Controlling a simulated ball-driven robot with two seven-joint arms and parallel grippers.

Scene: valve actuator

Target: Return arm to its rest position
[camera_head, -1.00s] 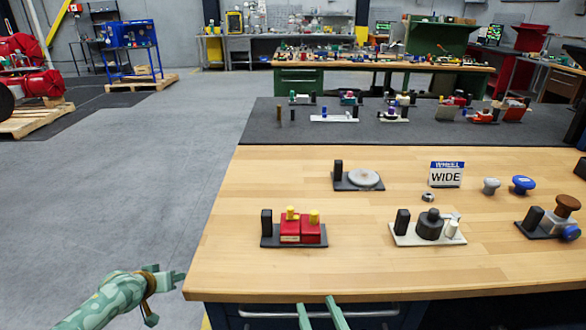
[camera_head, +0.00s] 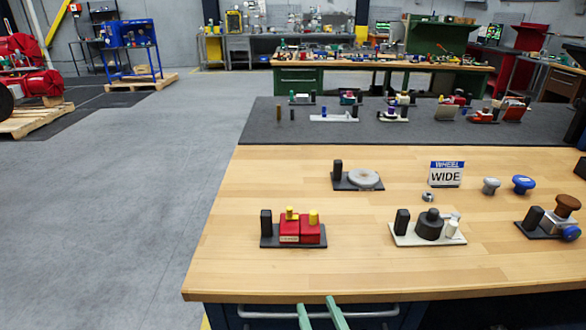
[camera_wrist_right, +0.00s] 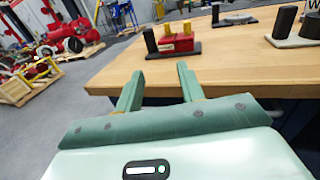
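My right gripper (camera_head: 320,306) shows as two green fingers at the bottom edge of the head view, in front of the wooden table's (camera_head: 215,262) near edge. In the right wrist view the right gripper (camera_wrist_right: 157,82) has its two fingers well apart, with nothing between them but a view of the table edge. It is open and empty, short of the objects on the table. My left gripper and arm are not in view.
On the table stand a red block device (camera_head: 300,232), a white-based device with a black knob (camera_head: 430,228), a grey disc device (camera_head: 363,178), a "WHEEL WIDE" sign (camera_head: 446,175) and loose knobs (camera_head: 523,184). The floor at left (camera_head: 110,230) is clear.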

